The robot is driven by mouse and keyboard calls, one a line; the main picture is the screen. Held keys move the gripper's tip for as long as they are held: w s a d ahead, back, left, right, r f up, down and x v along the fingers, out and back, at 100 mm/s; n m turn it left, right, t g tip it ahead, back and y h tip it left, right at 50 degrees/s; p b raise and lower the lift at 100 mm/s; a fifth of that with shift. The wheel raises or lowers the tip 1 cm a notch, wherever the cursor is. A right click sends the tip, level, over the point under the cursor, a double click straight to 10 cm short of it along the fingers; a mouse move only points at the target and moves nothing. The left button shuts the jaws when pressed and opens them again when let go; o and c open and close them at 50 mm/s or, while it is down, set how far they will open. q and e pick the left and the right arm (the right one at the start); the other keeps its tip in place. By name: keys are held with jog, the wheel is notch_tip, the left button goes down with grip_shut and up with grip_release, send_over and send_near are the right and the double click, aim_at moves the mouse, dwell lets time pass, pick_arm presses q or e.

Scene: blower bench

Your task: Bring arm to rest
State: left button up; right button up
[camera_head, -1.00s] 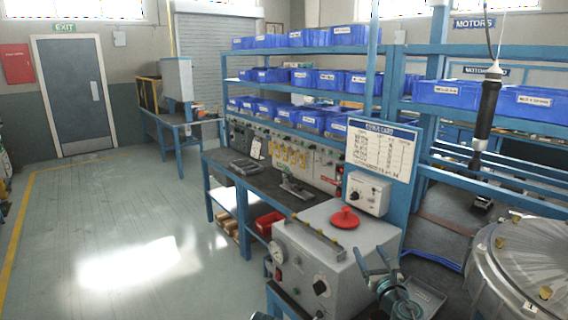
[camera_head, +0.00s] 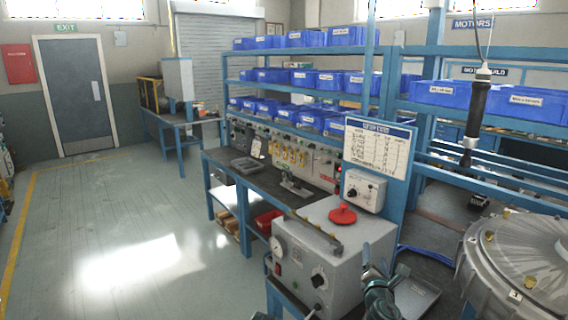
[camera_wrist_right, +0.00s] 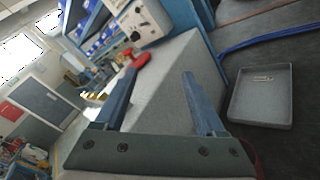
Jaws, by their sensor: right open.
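My right gripper (camera_head: 382,274) is low in the head view, in front of the right side of the grey machine box with a red knob (camera_head: 342,214). In the right wrist view the two blue fingers of my right gripper (camera_wrist_right: 158,72) stand wide apart with nothing between them. The grey box (camera_wrist_right: 172,85) shows behind the fingers, with its red knob (camera_wrist_right: 141,60) near the left fingertip. I cannot tell the exact gap to the box. My left gripper does not show.
A round metal housing (camera_head: 520,262) stands at right. A black tool (camera_head: 475,115) hangs above. Blue bins (camera_head: 302,77) fill the shelves. The floor at left is open.

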jog(key=s+a+f+m+g+p, duration=0.1)
jog(key=s+a+f+m+g, duration=0.35)
jog(key=f+m, duration=0.3)
jog(key=s+a+f+m+g, duration=0.35)
jog(key=f+m+g, duration=0.2)
jog(key=m, duration=0.25)
jog(key=s+a+f+m+g+y, duration=0.1)
jog(key=s+a+f+m+g, duration=0.2)
jog(key=s+a, duration=0.2)
jog(key=s+a+f+m+g+y, duration=0.1)
jog(key=s+a+f+m+g, duration=0.2)
jog(key=s+a, duration=0.3)
jog(key=s+g, duration=0.1)
jog(key=s, duration=0.4)
jog(key=shift+s+a+y, duration=0.2)
jog(key=shift+y, duration=0.2)
